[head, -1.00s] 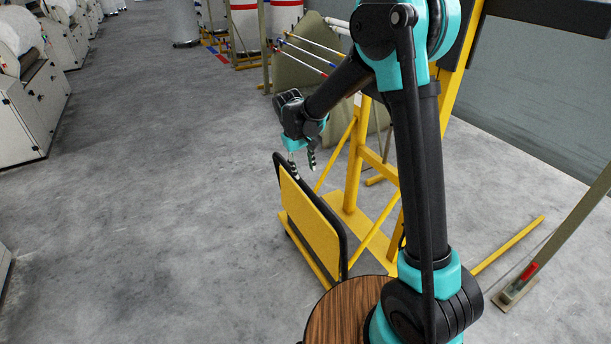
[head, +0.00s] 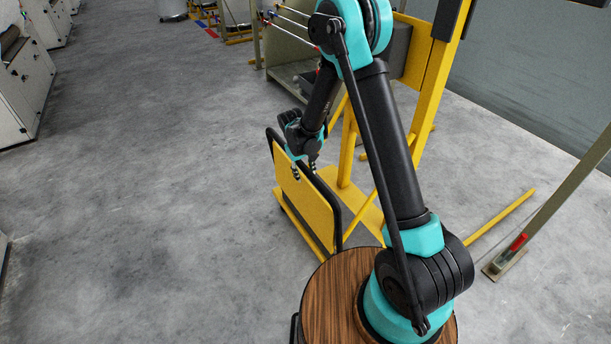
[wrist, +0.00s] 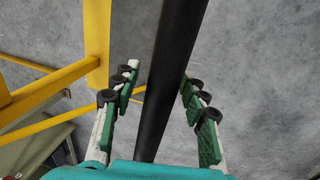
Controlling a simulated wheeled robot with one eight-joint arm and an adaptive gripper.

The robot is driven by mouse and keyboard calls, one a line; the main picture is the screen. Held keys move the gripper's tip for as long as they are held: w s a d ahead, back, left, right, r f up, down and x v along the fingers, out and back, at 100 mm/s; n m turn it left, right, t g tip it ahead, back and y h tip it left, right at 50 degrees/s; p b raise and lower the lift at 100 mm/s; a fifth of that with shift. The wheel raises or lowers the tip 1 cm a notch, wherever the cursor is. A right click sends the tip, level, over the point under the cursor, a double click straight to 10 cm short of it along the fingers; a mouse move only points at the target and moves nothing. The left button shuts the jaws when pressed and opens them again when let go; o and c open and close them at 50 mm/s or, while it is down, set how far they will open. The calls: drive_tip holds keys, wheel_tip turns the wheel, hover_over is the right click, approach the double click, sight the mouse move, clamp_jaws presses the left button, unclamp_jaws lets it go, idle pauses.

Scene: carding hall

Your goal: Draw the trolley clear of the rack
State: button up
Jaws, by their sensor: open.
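The trolley has a yellow panel (head: 308,208) framed by a black tube handle (head: 332,208), and it stands on the floor in the middle of the head view. My gripper (head: 304,170) is at the top of the handle. In the wrist view the handle bar (wrist: 172,60) runs between the two spread fingers of my gripper (wrist: 160,80), with a gap on each side. The fingers are open and not closed on it. The yellow rack (head: 348,150) stands right behind the trolley; its post (wrist: 97,40) shows left of the bar in the wrist view. The trolley's far side is partly hidden.
Grey concrete floor (head: 150,200) is clear left of the trolley. White machines (head: 25,85) line the left edge. A slanted post with a foot plate (head: 505,266) stands at right, near a yellow floor beam (head: 502,222). A bin with poles (head: 290,60) stands behind.

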drive_tip(key=shift+w+d+f, duration=0.1)
drive_tip(key=shift+f, duration=0.7)
clamp_jaws()
